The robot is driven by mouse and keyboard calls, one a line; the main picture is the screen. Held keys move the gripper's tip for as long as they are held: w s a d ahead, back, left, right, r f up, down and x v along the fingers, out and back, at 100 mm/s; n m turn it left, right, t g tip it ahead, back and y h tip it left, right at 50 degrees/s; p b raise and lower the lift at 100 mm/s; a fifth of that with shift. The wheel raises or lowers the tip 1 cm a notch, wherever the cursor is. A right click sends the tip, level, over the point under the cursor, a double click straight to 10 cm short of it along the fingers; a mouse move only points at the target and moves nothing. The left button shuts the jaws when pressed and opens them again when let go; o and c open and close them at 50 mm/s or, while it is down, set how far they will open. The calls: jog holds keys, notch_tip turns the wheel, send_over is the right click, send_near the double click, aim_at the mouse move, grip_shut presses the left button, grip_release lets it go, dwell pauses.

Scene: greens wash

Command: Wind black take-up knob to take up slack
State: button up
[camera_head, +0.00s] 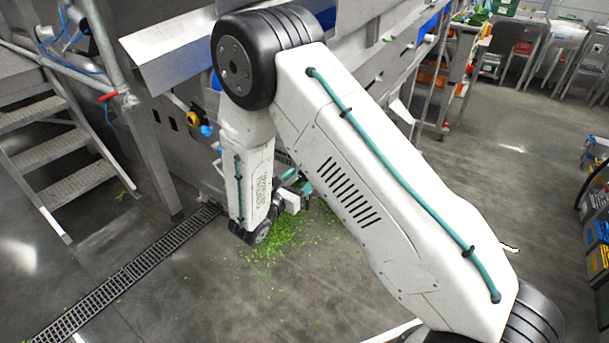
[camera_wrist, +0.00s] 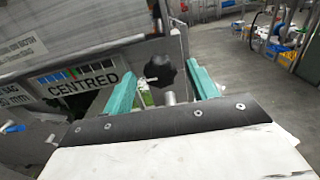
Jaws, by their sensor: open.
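The black take-up knob (camera_wrist: 160,71) shows in the wrist view, with several lobes, in front of a grey metal plate. My gripper (camera_wrist: 155,72) has two teal fingers, spread apart, one on each side of the knob in the picture. I see a gap between the knob and each finger; I cannot tell the depth. A plate marked "CENTRED" (camera_wrist: 82,87) with a coloured scale is left of the knob. In the head view my gripper (camera_head: 292,182) is low beside the machine, partly hidden by my arm; I cannot make out the knob there.
Metal stairs (camera_head: 60,150) stand at the left. A drain grate (camera_head: 125,275) crosses the floor. Green leaf scraps (camera_head: 285,240) lie on the floor below my gripper. The grey machine frame (camera_head: 150,130) is close by my arm. Open floor lies to the right.

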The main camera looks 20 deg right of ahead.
jog(key=shift+x, duration=1.3)
jog(key=c, duration=1)
jog(key=shift+m, duration=0.3)
